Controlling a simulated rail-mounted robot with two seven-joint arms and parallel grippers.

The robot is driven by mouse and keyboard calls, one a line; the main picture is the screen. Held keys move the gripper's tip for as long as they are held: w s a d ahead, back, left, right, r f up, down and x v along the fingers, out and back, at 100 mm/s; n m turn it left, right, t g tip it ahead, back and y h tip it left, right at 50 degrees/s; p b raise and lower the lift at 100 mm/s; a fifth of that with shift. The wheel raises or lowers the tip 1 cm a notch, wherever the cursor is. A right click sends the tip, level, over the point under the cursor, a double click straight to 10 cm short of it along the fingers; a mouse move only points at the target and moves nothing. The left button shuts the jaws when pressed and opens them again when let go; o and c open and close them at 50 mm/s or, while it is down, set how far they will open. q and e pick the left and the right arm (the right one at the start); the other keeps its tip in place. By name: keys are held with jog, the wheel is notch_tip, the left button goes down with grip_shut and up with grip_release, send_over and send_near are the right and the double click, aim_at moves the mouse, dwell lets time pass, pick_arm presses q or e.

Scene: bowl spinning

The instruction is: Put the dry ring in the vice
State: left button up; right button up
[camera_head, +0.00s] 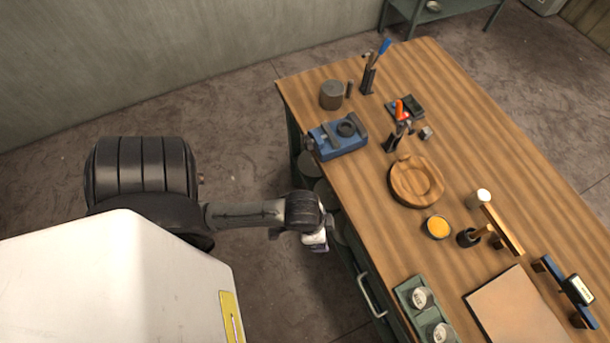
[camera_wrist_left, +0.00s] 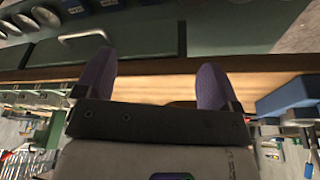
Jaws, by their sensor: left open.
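The blue vice (camera_head: 336,140) stands at the left edge of the wooden bench, toward its far end. A dark ring-shaped piece (camera_head: 347,128) shows on top of the vice, between or on its jaws; I cannot tell which, nor whether it is the dry ring. My left gripper (camera_head: 318,242) is beside the bench's left edge, nearer than the vice and clear of it. In the left wrist view its two purple fingers are apart and the gripper (camera_wrist_left: 153,75) is empty. A blue block (camera_wrist_left: 290,95), probably the vice, shows at the right there. My right gripper is out of view.
On the bench (camera_head: 460,130) are a round wooden dish (camera_head: 416,181), a grey cylinder (camera_head: 331,95), tool stands, a small pot of yellow-orange stuff (camera_head: 437,227) and a green tray with jars (camera_head: 414,297). A drawer handle (camera_head: 371,295) sticks out from the bench's side.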

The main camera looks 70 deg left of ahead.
pick_arm(q)
jog(key=shift+n+t+y, duration=0.3)
jog(key=shift+n+y, duration=0.1)
jog(key=s, duration=0.1)
jog(key=s+r, duration=0.1)
jog(key=s, duration=0.1)
jog(key=s+r, duration=0.1)
jog(key=shift+s+d, duration=0.15)
jog(key=shift+d, duration=0.25)
